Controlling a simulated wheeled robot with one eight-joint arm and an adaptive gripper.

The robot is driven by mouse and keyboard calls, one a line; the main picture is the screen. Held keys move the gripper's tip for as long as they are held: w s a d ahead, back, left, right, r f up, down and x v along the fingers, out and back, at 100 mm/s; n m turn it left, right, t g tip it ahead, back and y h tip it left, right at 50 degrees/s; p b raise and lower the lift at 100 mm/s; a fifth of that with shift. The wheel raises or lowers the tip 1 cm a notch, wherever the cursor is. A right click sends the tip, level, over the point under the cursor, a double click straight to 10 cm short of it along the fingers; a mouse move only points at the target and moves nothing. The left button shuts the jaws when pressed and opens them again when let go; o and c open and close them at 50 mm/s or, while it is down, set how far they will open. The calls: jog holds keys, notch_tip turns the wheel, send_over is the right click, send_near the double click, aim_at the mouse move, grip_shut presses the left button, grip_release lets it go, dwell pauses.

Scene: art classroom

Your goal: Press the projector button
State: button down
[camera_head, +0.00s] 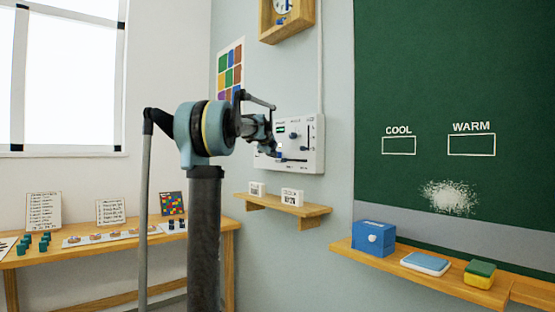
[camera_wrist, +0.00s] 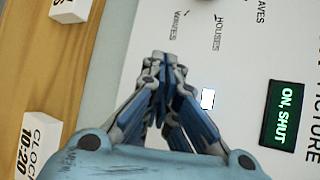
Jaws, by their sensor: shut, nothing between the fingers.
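A white control panel (camera_head: 314,158) is fixed to the wall left of the chalkboard. It has a small green display, a knob and sliders. In the wrist view the panel (camera_wrist: 245,30) shows sideways, with a display (camera_wrist: 285,115) reading "ON, SHUT" beside the word "PICTURE". A small bright white square (camera_wrist: 208,98) lies right beside my fingers; I cannot tell whether it is the projector button. My gripper (camera_head: 274,151) is at the panel's front left; in the wrist view (camera_wrist: 162,60) its fingertips are together and empty. Contact with the panel cannot be told.
A small wooden shelf (camera_head: 313,211) with two white label blocks is below the panel. A ledge at right holds a blue box (camera_head: 374,239), a blue-topped pad (camera_head: 426,263) and a green-yellow sponge (camera_head: 480,273). A table with cards and pots stands at left. A clock hangs above.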

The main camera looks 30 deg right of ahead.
jog(key=shift+s+a, duration=0.15)
jog(key=shift+a, duration=1.35)
jog(key=shift+s+a, duration=0.1)
jog(key=shift+a, duration=1.35)
jog(key=s+a+f+n+g+y, duration=0.1)
jog(key=s+a+f+n+y, duration=0.1)
jog(key=s+a+f+n, duration=0.6)
jog(key=s+a+f+n+y, duration=0.2)
jog(key=a+f, duration=0.5)
jog(key=a, duration=0.6)
jog(key=s+a+f+n+g+y, duration=0.1)
jog(key=s+a+f+n+y, duration=0.1)
jog(key=s+a+f+n, duration=0.6)
jog(key=s+a+f+n+g+y, duration=0.1)
jog(key=s+a+f+n+g, duration=0.1)
jog(key=s+a+f+n, duration=0.4)
jog(key=s+a+f+n+g+y, duration=0.2)
jog(key=s+a+f+n, duration=0.5)
jog(key=s+a+f, duration=0.6)
jog(key=s+f, duration=0.5)
jog(key=f, duration=0.2)
jog(key=shift+a+f+g, duration=0.15)
jog(key=shift+a+g, duration=0.25)
